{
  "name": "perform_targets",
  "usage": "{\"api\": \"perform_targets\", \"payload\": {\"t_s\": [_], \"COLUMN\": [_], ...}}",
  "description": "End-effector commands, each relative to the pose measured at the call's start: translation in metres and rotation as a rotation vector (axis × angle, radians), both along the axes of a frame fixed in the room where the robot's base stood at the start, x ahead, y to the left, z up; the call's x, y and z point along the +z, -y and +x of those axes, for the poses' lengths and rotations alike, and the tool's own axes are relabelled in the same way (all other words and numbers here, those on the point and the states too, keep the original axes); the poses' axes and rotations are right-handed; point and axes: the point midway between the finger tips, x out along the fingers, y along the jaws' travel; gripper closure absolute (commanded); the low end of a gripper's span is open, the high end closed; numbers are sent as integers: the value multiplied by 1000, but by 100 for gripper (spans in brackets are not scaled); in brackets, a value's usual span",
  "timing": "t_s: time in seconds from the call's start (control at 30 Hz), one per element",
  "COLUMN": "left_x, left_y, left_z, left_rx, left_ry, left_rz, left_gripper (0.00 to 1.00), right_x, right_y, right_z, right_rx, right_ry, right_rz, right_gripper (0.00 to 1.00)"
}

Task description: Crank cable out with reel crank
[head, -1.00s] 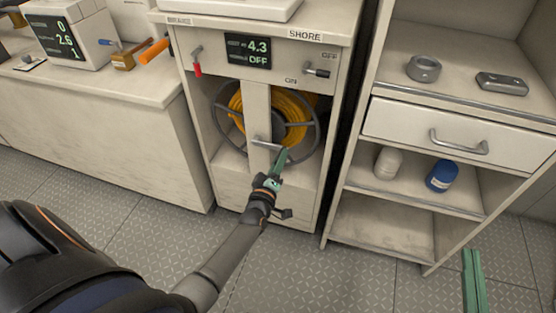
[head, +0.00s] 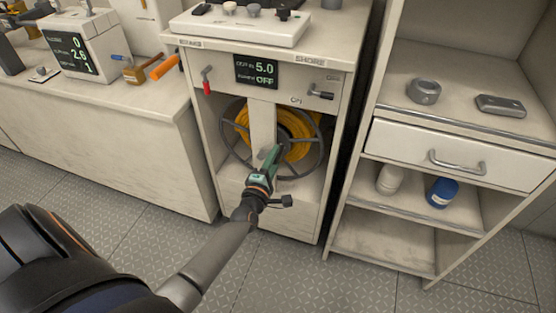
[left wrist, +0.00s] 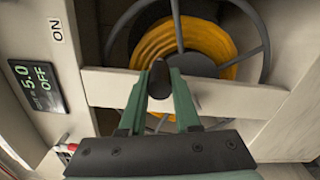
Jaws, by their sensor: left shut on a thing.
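The cable reel (head: 243,149) sits inside the white cabinet, with orange-yellow cable (head: 289,128) wound on it behind a vertical post. It also shows in the left wrist view (left wrist: 262,38). My left gripper (head: 271,160) is at the front of the reel, low and near the post. In the left wrist view its green fingers (left wrist: 160,95) are closed around the dark knob of the reel crank (left wrist: 159,78). The crank arm is mostly hidden. The display (head: 256,72) above reads 5.0 and OFF. My right gripper is out of view.
A red-handled lever (head: 207,82) and a black-handled switch (head: 321,95) with OFF and ON labels flank the display. A shelf unit with a drawer (head: 455,160) stands close at right. A white bench (head: 110,120) is at left. Floor in front is open.

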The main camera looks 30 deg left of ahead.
Motion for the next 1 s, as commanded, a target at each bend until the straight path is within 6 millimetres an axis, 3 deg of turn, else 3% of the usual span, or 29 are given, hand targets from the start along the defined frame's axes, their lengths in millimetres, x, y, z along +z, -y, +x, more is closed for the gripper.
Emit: {"api": "perform_targets", "payload": {"t_s": [0.63,0.67,0.9,1.0], "left_x": [8,8,6,5], "left_y": [-7,-7,-5,-5], "left_z": [1,1,0,0], "left_rx": [5,5,3,3], "left_ry": [22,22,18,16], "left_rz": [-46,-46,-47,-48], "left_gripper": [100,67,40,39], "right_x": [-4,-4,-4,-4], "right_y": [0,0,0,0], "right_z": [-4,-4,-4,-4], "right_rx": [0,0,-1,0], "right_ry": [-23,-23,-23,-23], "right_rz": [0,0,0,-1], "right_gripper": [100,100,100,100]}}
